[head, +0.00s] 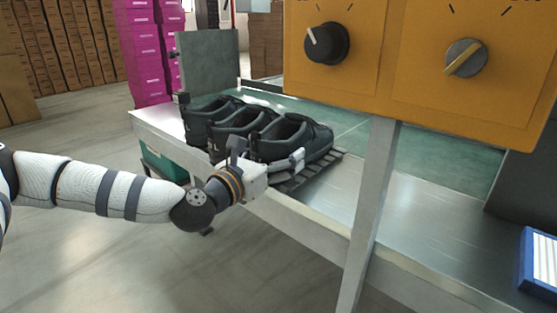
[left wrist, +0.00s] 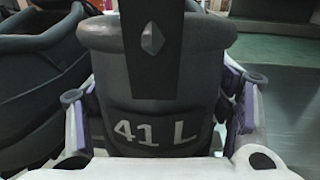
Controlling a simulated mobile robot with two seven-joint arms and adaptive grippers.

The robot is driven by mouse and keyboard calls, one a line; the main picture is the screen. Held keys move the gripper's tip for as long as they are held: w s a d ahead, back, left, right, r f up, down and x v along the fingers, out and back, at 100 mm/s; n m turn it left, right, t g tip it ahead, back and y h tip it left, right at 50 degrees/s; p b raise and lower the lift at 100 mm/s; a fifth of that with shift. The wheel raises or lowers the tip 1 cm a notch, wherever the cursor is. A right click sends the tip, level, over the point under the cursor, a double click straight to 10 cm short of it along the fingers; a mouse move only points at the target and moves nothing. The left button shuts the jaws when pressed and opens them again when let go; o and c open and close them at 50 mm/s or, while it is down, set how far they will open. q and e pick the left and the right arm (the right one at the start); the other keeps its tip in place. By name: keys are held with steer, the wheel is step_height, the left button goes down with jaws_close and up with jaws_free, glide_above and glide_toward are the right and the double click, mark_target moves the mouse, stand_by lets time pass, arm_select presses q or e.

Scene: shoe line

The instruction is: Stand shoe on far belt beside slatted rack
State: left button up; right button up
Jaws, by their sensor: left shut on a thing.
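Several dark shoes stand side by side at the left end of the metal table. The nearest, rightmost shoe (head: 318,138) has its heel toward me; in the left wrist view its heel (left wrist: 155,105) reads "41 L". My left gripper (head: 280,167) is shut on that heel, a finger on each side. The shoe appears level and close over the slatted rack (head: 303,178); I cannot tell whether it touches. Two other shoes (head: 238,121) (head: 203,112) are to its left. The green far belt (head: 345,125) runs behind them, partly hidden by the orange panel.
An orange control panel (head: 420,60) with knobs hangs in front on a grey post (head: 369,200). The bare metal table (head: 430,215) is clear right of the rack. A blue box (head: 538,262) stands at the far right. Pink boxes (head: 145,60) are stacked behind.

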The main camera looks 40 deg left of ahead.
arm_select(q)
steer(key=shift+r, duration=0.2)
steer(key=shift+f, duration=0.1)
steer(key=shift+f, duration=0.2)
steer(key=o, duration=2)
